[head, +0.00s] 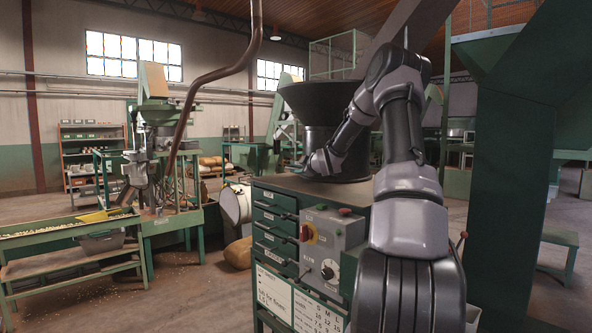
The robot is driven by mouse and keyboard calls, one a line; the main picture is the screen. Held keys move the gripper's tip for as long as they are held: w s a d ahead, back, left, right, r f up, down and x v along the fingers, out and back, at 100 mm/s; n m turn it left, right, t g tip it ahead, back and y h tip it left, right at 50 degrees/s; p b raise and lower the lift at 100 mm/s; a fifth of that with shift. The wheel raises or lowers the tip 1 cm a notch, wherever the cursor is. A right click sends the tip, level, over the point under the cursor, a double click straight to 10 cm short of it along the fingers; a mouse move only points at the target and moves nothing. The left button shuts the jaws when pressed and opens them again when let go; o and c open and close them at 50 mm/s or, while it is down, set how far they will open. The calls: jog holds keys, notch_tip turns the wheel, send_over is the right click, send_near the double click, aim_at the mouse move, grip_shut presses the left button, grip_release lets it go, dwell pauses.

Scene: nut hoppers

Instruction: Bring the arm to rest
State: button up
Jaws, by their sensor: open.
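My arm (408,215) rises at the right of the head view, bends at a high elbow and reaches down and left, away from the camera. My gripper (312,164) is at its far end, small and dark, beside the lower body of a black hopper (325,100) and above the top of a green cabinet (290,186). It is open. Its fingertips are hard to make out against the dark hopper, and I cannot tell whether it touches anything. I see nothing held in it.
A green post (505,190) stands close at right. A green trough table (70,232) is at left. The floor (195,290) between the trough table and cabinet is mostly clear.

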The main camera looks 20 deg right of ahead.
jog(key=shift+v, duration=1.1)
jog(key=s+a+r+m+g+h, duration=0.15)
jog(key=s+a+r+m, duration=0.35)
jog(key=s, duration=0.5)
jog(key=s+a+r+m+g, duration=0.2)
jog(key=s+a+r+g, duration=0.1)
jog(key=s+a, duration=0.5)
jog(key=s+a+m+g+y, duration=0.1)
jog(key=s+a+m, duration=0.2)
jog(key=s, duration=0.7)
jog(key=s+a+f+m+g+y, duration=0.1)
jog(key=s+a+m, duration=0.2)
jog(key=s, duration=0.7)
jog(key=s+a+m+g+y, duration=0.1)
jog(key=s+a+m+g, duration=0.1)
jog(key=s, duration=0.9)
jog(key=shift+a+f+m, duration=0.3)
jog(key=shift+a+m, duration=0.2)
